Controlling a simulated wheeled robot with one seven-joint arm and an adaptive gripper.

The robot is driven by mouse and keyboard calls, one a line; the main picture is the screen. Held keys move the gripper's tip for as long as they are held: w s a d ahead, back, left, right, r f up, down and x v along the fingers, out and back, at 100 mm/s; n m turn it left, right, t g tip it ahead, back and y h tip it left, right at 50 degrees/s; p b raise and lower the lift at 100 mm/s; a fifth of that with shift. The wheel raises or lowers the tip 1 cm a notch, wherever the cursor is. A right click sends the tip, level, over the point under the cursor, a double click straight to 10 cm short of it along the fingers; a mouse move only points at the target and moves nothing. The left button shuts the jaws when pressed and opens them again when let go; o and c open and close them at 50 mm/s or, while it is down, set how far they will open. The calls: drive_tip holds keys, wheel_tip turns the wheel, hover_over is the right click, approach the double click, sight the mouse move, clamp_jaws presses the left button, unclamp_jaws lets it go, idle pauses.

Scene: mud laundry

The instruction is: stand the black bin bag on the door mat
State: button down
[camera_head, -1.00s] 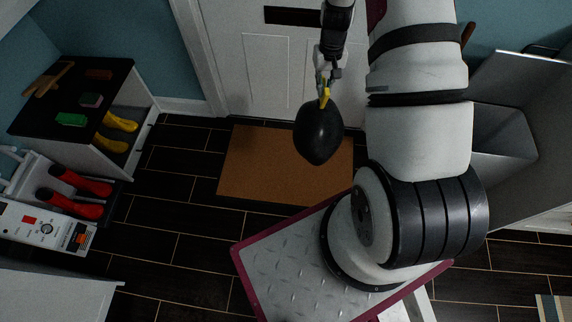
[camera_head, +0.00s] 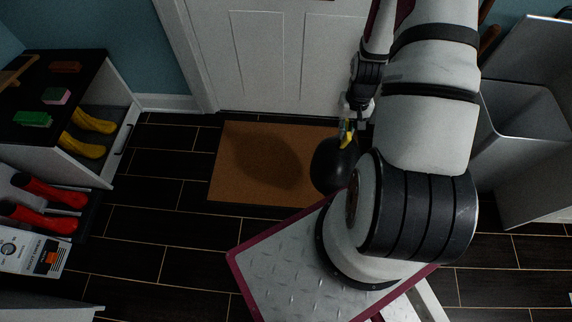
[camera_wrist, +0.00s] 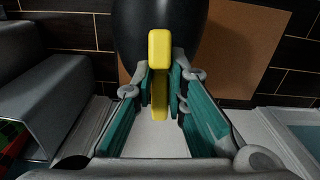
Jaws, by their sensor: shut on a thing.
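The black bin bag (camera_head: 333,165) is a rounded dark bundle with a yellow tie (camera_head: 346,138) at its top. My gripper (camera_head: 350,122) is shut on the yellow tie, with the bag hanging below it. In the wrist view the yellow tie (camera_wrist: 160,75) sits between the fingers and the black bag (camera_wrist: 158,28) is beyond. The brown door mat (camera_head: 235,150) lies on the floor before the white door. The bag overlaps the mat's right part in the head view. A dark shadow falls on the mat's middle. My arm hides part of the bag's right side; whether it touches the mat cannot be told.
A shelf unit (camera_head: 65,75) with yellow boots (camera_head: 85,145) stands at the left, with red boots (camera_head: 45,205) below. A grey open bin (camera_head: 525,110) stands at the right. Dark tiled floor (camera_head: 150,220) is clear left of the mat.

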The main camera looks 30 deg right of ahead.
sight(342, 158)
drive_tip(key=shift+m, duration=0.5)
drive_tip(key=s+f+b, duration=0.1)
drive_tip(key=f+b, duration=0.1)
drive_tip(key=s+a+f+b, duration=0.1)
drive_tip(key=f+b, duration=0.1)
drive_tip(key=f, duration=0.1)
drive_tip(key=s+a+f+b, duration=0.1)
drive_tip(key=f+b, duration=0.1)
drive_tip(key=f, duration=0.1)
drive_tip(key=shift+s+f, duration=0.1)
drive_tip(key=shift+s, duration=0.3)
drive_tip(key=w+b, duration=0.1)
drive_tip(key=w, duration=0.4)
drive_tip(key=w+d+f+b, duration=0.1)
drive_tip(key=w, duration=0.4)
drive_tip(key=w+b, duration=0.2)
drive_tip(key=w, duration=0.3)
drive_tip(key=shift+w+d+f, duration=0.2)
drive_tip(key=shift+w+d, duration=0.05)
drive_tip(key=shift+w+f, duration=0.1)
drive_tip(key=shift+w, duration=0.1)
drive_tip(key=shift+f+b, duration=0.95)
drive_tip(key=shift+f, duration=0.85)
drive_tip(key=c, duration=1.6)
unclamp_jaws()
drive_tip(key=shift+s, duration=0.1)
